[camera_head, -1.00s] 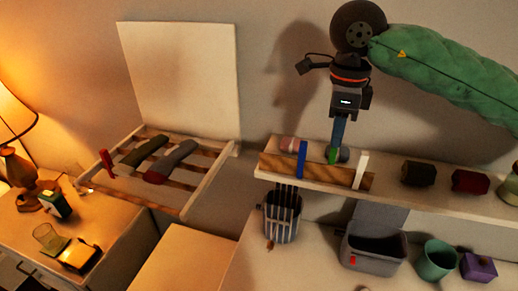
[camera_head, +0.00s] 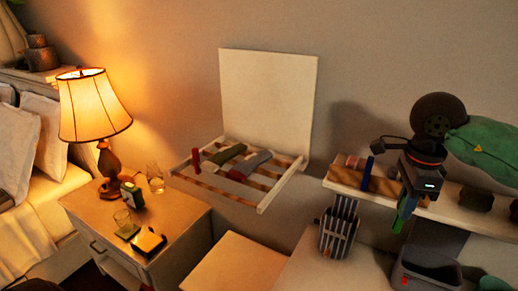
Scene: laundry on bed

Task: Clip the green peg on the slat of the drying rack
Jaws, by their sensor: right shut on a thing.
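My right gripper (camera_head: 402,216) is at the right of the head view, in front of the wall shelf. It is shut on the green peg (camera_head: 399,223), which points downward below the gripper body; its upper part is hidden. The drying rack (camera_head: 263,207) is a pale frame with wooden slats (camera_head: 222,190) and an upright white panel behind, left of my gripper and well apart from it. A red peg (camera_head: 196,160) stands at the rack's left side. My left gripper is out of view.
The wall shelf (camera_head: 345,185) holds a wooden strip with a blue peg (camera_head: 367,172) and dark objects farther right. A striped bin (camera_head: 338,232) and a grey bin (camera_head: 425,275) stand below. A lit lamp (camera_head: 94,105) stands on the nightstand (camera_head: 185,222) at left.

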